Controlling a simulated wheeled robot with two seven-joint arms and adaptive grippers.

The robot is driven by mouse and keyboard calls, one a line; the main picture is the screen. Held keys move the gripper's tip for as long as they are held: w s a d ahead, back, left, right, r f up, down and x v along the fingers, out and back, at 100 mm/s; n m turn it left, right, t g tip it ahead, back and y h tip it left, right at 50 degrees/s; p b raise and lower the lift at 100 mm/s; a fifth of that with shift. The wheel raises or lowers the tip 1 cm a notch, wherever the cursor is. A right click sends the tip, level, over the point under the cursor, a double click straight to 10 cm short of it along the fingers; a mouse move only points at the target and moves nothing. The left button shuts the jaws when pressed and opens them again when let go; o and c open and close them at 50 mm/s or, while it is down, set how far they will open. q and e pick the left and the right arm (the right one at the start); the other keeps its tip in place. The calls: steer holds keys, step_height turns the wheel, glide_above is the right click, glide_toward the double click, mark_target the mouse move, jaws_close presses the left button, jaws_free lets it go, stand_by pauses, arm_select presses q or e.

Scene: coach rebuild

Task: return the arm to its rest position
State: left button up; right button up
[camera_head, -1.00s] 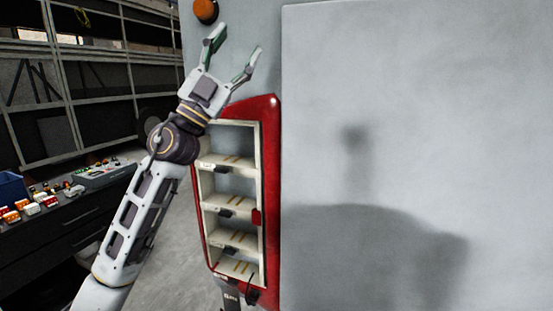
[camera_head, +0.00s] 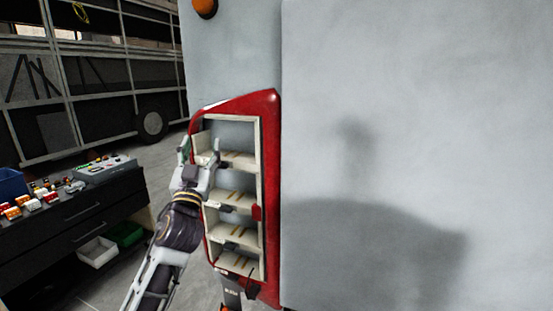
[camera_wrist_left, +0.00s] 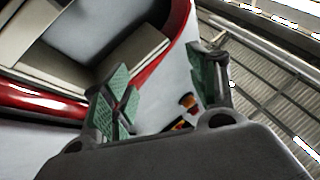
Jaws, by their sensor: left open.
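My left gripper (camera_head: 200,153) is open and empty in the head view, with its fingers pointing up. It appears in front of the upper left part of a red-framed shelf unit (camera_head: 271,190); I cannot tell whether it touches it. In the left wrist view the two green-padded fingers of the left gripper (camera_wrist_left: 165,90) stand apart with nothing between them. The red rim and pale shelves of the unit (camera_wrist_left: 40,98) fill the left of that view. My right gripper is not in view.
A large grey panel (camera_head: 400,90) stands right of the unit. An orange lamp (camera_head: 205,8) is above. At left, a dark drawer cabinet (camera_head: 90,215) carries a control box (camera_head: 105,168) and several small coloured items. White and green bins (camera_head: 97,251) sit below. Grey floor shows between.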

arm_select(q)
steer(key=s+a+f+n+g+y, duration=0.1)
steer(key=s+a+f+g, duration=0.15)
steer(key=f, duration=0.75)
steer(key=s+a+f+g, duration=0.1)
steer(key=s+f+g, duration=0.25)
steer(key=f, duration=0.75)
steer(key=s+a+f+n+g+y, duration=0.15)
steer(key=f+g, duration=0.25)
steer(key=f, duration=0.6)
steer(key=s+d+f+m+g+h, duration=0.15)
steer(key=s+f+g, duration=0.35)
steer(key=s+f, duration=0.6)
steer(key=s+d+f+m+g+h, duration=0.15)
steer(key=s+f+g, duration=0.55)
steer(key=s, duration=0.8)
steer(key=s+f, duration=0.3)
steer(key=f, duration=3.3)
steer(key=s+a+f, duration=0.2)
steer(key=s+f, duration=0.6)
steer(key=s, duration=0.2)
steer(key=s+a+f+g, duration=0.1)
steer(key=s+a+f, duration=0.1)
steer(key=s+f, duration=0.7)
steer(key=shift+s+a+f, duration=0.3)
steer(key=shift+s, duration=0.95)
steer(key=shift+w, duration=0.1)
